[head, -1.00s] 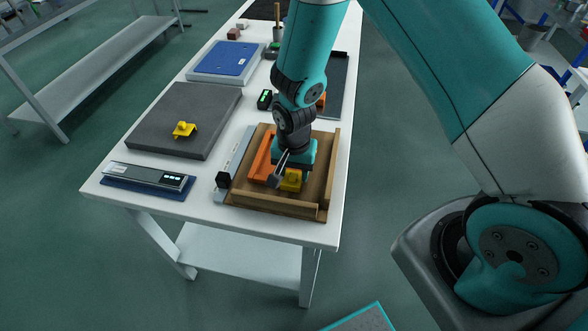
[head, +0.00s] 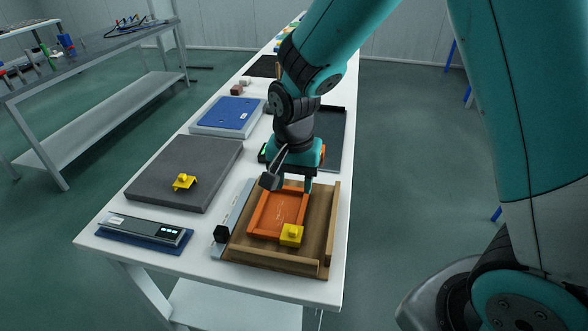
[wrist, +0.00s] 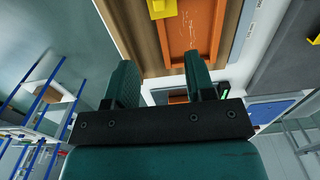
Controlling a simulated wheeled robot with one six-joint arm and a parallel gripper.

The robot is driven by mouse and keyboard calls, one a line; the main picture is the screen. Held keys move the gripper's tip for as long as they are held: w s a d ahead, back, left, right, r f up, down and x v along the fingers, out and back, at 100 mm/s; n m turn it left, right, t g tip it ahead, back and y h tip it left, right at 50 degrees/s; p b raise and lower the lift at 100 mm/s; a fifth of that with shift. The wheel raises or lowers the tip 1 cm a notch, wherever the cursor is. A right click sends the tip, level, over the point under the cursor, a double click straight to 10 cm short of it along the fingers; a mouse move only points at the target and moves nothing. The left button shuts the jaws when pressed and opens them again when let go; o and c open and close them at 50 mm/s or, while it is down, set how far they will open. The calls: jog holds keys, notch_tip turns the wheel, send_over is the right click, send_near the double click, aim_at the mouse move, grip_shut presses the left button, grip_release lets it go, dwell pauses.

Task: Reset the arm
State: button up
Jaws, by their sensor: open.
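My gripper (head: 298,181) is raised above the far part of the wooden fixture (head: 328,220), and its jaws point down. In the wrist view my gripper (wrist: 160,78) shows two fingers spread apart with nothing between them. An orange panel (head: 278,212) lies inside the fixture, and it also shows in the wrist view (wrist: 195,30). A yellow block (head: 291,234) with a small knob sits at the panel's near right corner, apart from my gripper. A second yellow piece (head: 184,182) lies on a dark grey slab (head: 165,160).
A metal strip with a black knob (head: 221,233) runs along the fixture's left side. A blue panel on a pale base (head: 228,115) and a dark tray (head: 332,125) are farther back.

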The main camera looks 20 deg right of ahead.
jog(key=shift+r, duration=1.65)
jog(key=s+a+r+n+y, duration=0.2)
jog(key=s+r+n, duration=0.3)
jog(key=s+n, duration=0.2)
jog(key=s+a+r+n+y, duration=0.2)
jog(key=s+r+n, duration=0.4)
jog(key=s, duration=0.6)
jog(key=shift+s+a+r+n, duration=0.15)
jog(key=shift+a+r+n, duration=0.15)
jog(key=shift+n, duration=0.4)
